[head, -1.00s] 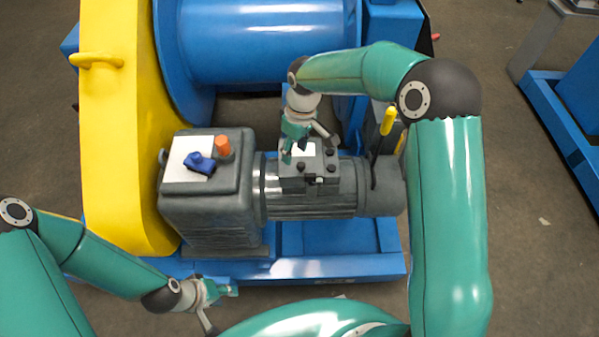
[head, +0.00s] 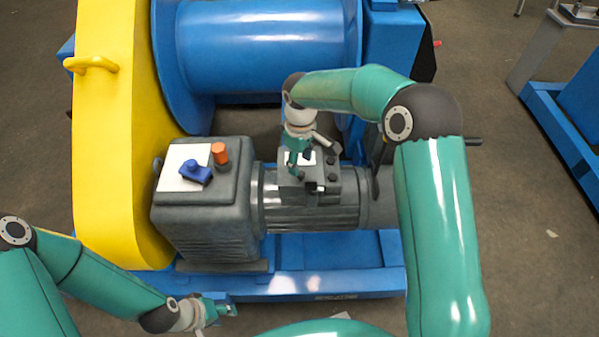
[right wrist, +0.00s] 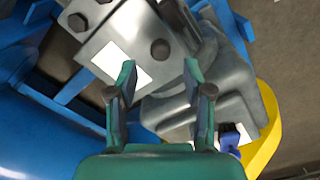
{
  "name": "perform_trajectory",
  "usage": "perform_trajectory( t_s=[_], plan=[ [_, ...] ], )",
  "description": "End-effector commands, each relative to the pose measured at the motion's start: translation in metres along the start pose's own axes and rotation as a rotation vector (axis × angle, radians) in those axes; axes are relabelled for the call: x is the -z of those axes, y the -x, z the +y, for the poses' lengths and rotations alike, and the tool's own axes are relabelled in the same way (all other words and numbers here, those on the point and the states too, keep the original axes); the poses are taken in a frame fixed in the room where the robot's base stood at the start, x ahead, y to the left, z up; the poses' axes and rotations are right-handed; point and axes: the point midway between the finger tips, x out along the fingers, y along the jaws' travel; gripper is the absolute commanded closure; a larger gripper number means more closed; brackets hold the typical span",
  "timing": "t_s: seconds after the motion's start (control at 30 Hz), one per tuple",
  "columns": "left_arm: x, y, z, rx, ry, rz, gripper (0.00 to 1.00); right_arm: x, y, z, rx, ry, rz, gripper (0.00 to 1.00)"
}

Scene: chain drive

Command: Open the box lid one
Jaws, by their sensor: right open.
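The grey terminal box (head: 318,187) sits on top of the motor, its lid showing a white label and dark bolts at the corners. In the right wrist view the lid (right wrist: 100,42) lies just beyond the fingertips, with its white label (right wrist: 122,62) and a dark bolt (right wrist: 158,49) in sight. My right gripper (head: 298,165) points down over the label side of the lid; in the right wrist view its fingers (right wrist: 160,72) stand apart with nothing between them. My left gripper (head: 226,306) is low in the head view, away from the box; its opening is unclear.
A larger grey gearbox (head: 220,190) with an orange cap (head: 219,153) and a blue part (head: 195,172) stands left of the motor. The yellow guard (head: 105,140) and blue drum (head: 265,45) border the space. A blue base (head: 330,278) runs in front.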

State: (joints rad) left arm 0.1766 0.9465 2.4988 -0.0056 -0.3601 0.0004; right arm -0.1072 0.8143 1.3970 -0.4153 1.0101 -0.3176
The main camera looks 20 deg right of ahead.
Motion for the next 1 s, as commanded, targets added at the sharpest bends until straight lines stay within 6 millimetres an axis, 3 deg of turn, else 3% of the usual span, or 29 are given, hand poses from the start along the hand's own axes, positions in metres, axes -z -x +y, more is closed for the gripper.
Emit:
perform_trajectory(
  t_s=[0.1, 0.3, 0.67, 1.0],
  plan=[
    [0.000, -0.003, -0.001, 0.000, 0.000, 0.000, 0.60, -0.001, -0.024, -0.001, 0.002, -0.001, -0.002, 0.49],
    [0.000, -0.005, -0.002, 0.000, 0.000, 0.000, 0.60, 0.000, -0.043, 0.000, 0.000, 0.000, 0.000, 0.49],
    [0.000, -0.005, -0.002, 0.000, 0.000, 0.000, 0.60, 0.001, -0.048, -0.001, 0.000, 0.001, 0.000, 0.49],
    [0.000, -0.005, -0.002, 0.000, 0.000, 0.000, 0.60, 0.001, -0.048, -0.001, 0.000, 0.001, 0.000, 1.00]
  ],
)
